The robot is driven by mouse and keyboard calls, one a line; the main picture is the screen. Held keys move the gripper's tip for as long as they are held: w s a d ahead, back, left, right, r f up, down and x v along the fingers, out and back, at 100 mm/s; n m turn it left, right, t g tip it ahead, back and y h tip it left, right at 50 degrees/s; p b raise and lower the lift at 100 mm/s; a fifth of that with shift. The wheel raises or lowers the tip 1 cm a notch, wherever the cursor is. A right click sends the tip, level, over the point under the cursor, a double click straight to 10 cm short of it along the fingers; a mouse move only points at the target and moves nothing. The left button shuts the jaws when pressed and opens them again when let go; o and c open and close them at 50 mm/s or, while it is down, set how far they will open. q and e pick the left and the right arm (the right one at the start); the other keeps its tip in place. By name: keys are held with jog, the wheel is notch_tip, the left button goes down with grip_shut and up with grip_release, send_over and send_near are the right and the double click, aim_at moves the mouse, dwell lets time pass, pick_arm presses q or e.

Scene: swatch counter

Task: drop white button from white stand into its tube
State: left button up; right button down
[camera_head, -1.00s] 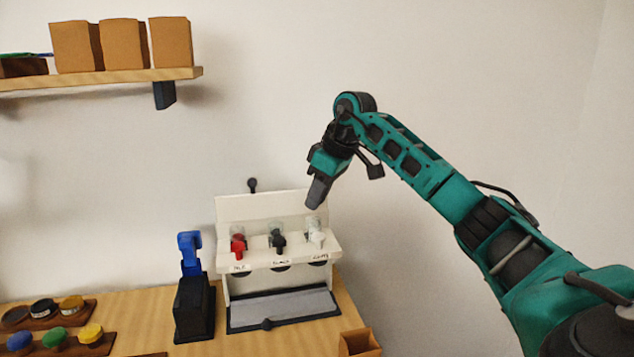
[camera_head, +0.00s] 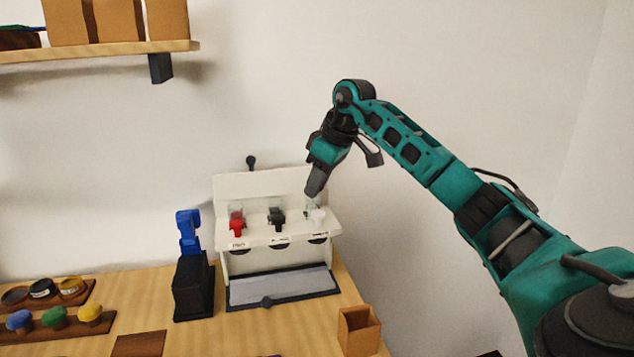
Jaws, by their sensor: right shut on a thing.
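A white rack (camera_head: 262,182) stands on the wooden counter. It has three clear tubes with a red, a black and a white knob in front. The tube behind the white knob (camera_head: 317,215) is the rightmost one (camera_head: 311,203). My right gripper (camera_head: 314,189) points down just above this tube's mouth, and I cannot tell whether it touches the glass. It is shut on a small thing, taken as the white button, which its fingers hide. No separate white stand can be made out. My left gripper is not in view.
A blue-topped black device (camera_head: 191,270) stands left of the rack. Coloured knobs sit on wooden holders (camera_head: 98,325) at the far left. An open brown box (camera_head: 358,331) stands at the counter's front right. A wall shelf (camera_head: 110,51) with boxes is upper left.

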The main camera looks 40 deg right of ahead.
jog(key=c, duration=1)
grip_release()
jog(key=shift+o, duration=0.2)
jog(key=shift+r, duration=0.1)
jog(key=p+v, duration=0.1)
jog(key=v, duration=1.1)
jog(key=shift+s+r, duration=0.2)
jog(key=shift+r, duration=0.15)
